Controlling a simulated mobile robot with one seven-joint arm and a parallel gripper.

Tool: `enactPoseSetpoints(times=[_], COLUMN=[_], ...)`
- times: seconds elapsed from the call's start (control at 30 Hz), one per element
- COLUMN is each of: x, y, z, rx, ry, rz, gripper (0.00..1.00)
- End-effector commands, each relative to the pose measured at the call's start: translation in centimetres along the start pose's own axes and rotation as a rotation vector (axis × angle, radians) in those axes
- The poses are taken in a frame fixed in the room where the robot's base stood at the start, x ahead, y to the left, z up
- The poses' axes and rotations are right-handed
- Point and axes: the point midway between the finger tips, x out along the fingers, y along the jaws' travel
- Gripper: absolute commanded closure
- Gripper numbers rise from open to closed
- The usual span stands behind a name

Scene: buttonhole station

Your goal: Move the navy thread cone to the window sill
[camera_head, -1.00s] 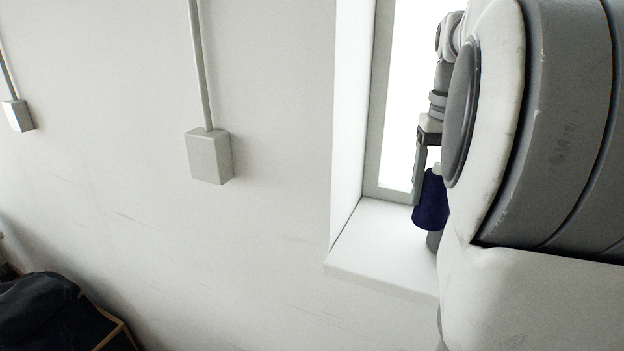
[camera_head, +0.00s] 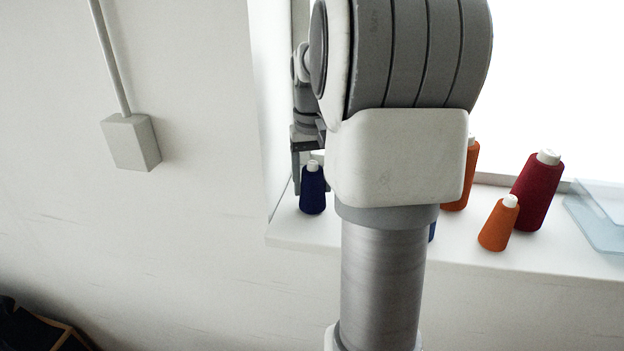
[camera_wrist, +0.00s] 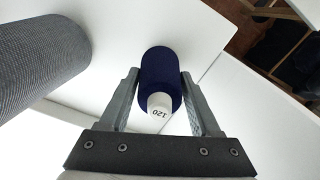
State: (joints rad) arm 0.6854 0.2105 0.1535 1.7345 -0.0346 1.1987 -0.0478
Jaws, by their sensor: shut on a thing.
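The navy thread cone (camera_head: 312,192) is upright at the left end of the white window sill (camera_head: 290,230) in the head view. My gripper (camera_wrist: 161,78) is shut on it, one finger on each side, as the wrist view shows. Its white top, marked 120, faces the wrist camera. The cone's base appears against the sill's surface; I cannot tell if it touches. In the head view my arm hides part of the gripper and the middle of the sill.
Two orange cones (camera_head: 498,225) (camera_head: 460,185) and a red cone (camera_head: 537,190) stand on the sill to the right, near a clear bluish tray (camera_head: 598,225). A blue thing (camera_head: 432,231) is mostly hidden by my arm. A grey textured cylinder (camera_wrist: 40,60) is left in the wrist view.

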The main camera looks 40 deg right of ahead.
Motion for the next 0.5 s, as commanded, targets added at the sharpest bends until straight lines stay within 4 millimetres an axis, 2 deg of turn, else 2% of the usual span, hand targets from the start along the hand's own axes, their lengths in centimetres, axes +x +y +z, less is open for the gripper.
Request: enactPoseSetpoints(times=[0.27, 0.3, 0.43, 0.5], x=[0.36, 0.33, 0.28, 0.28], y=[0.0, 0.01, 0.02, 0.02], z=[0.0, 0.0, 0.01, 0.01], rx=[0.0, 0.0, 0.0, 0.0], ry=[0.0, 0.0, 0.0, 0.0], rz=[0.0, 0.0, 0.0, 0.0], gripper=[0.96, 0.33, 0.09, 0.06])
